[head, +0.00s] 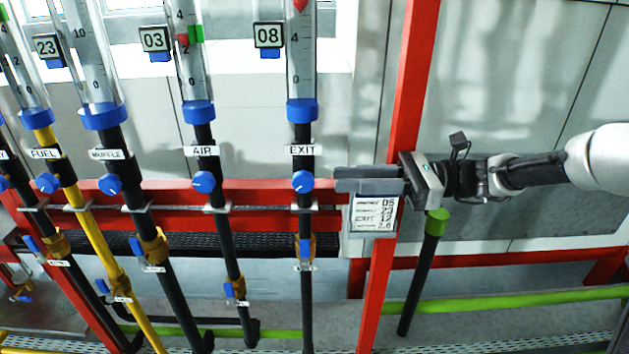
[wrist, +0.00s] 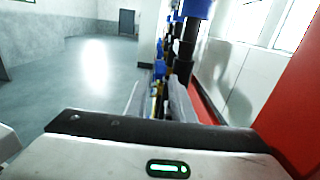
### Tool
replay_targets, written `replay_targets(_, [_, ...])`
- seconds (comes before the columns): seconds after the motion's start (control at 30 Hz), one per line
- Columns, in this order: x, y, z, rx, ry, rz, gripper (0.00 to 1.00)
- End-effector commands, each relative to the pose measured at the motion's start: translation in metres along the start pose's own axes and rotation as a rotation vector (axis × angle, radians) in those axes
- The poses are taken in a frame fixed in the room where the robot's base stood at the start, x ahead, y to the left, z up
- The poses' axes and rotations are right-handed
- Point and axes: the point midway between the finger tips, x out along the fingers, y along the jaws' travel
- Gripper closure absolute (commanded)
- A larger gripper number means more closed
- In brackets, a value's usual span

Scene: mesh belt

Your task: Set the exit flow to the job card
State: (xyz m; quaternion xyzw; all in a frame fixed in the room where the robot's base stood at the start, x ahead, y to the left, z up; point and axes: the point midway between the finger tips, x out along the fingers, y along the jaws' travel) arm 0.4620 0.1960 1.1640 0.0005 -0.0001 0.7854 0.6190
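The EXIT flow tube (head: 301,60) is the rightmost tube in the head view, with a red float (head: 299,5) near the picture's top edge, above the 4 mark. A small display reading 08 (head: 268,36) is beside it. Below the EXIT label is its blue knob (head: 302,182). The job card (head: 374,214) hangs on the red post; its small print has an EXIT line that looks like 12. My gripper (head: 338,180) is right of the EXIT knob, apart from it, fingers pointing left. In the wrist view the fingers (wrist: 158,103) stand apart with nothing held.
The AIR knob (head: 204,182), MUFFLE knob (head: 111,184) and FUEL knob (head: 47,183) line up to the left. A red post (head: 408,90) stands behind my gripper. A blue-handled valve (head: 305,247) is on the EXIT pipe below. Open floor (wrist: 85,65) shows in the wrist view.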

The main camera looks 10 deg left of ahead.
Motion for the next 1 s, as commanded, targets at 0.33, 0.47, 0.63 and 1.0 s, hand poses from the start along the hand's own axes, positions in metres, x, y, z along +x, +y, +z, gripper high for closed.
replay_targets(0.33, [0.059, 0.0, 0.0, -0.001, 0.0, 0.001, 0.78])
replay_targets(0.47, [0.067, 0.0, 0.0, -0.001, 0.0, 0.001, 0.78])
replay_targets(0.63, [0.069, 0.0, 0.0, -0.001, 0.001, 0.0, 0.78])
replay_targets(1.0, [0.068, 0.0, 0.0, -0.001, 0.001, 0.0, 1.0])
